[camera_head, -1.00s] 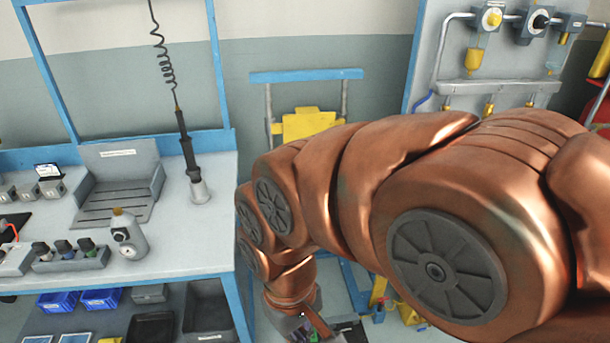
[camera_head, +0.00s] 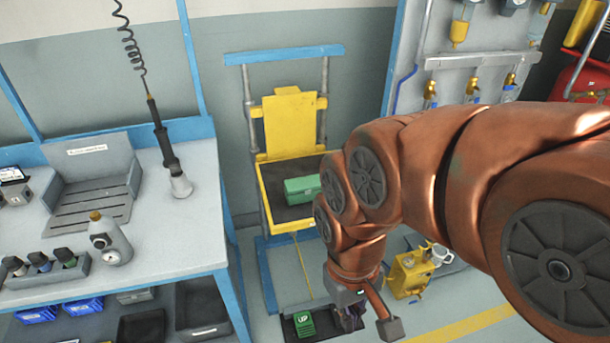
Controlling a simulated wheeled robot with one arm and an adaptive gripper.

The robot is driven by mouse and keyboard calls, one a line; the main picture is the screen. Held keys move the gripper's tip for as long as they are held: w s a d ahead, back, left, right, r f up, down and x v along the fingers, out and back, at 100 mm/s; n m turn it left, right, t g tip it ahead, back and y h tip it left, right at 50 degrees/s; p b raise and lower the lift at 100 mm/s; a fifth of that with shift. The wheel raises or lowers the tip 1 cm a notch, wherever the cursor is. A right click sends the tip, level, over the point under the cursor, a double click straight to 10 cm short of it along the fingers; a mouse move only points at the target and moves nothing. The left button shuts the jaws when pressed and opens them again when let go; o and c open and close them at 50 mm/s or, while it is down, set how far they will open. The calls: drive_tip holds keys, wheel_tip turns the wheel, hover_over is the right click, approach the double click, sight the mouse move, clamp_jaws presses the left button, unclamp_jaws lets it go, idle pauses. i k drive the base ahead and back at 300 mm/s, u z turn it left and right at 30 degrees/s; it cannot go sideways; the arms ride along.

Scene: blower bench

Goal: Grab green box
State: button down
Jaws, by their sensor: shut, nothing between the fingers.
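The green box (camera_head: 303,188) lies on the dark top of a yellow-framed lift cart (camera_head: 265,210) in the middle of the view. Its right end is close to my arm in the picture, and part of it may be hidden. My gripper (camera_head: 368,318) points down at the lower edge of the view, below and to the right of the box. It is shut and empty, apart from the box. Its fingertips are only partly clear.
A green pedal marked UP (camera_head: 304,323) sits on the floor by the cart. A yellow unit (camera_head: 411,273) stands on the floor at right. A blue-framed workbench (camera_head: 170,245) with tools fills the left. A panel with brass fittings (camera_head: 470,85) is at upper right.

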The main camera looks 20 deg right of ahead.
sight(300, 189)
drive_tip(key=u, duration=0.5)
drive_tip(key=k, duration=1)
drive_tip(key=z, duration=0.65)
drive_tip(key=i, duration=1.65)
drive_tip(key=u, duration=0.75)
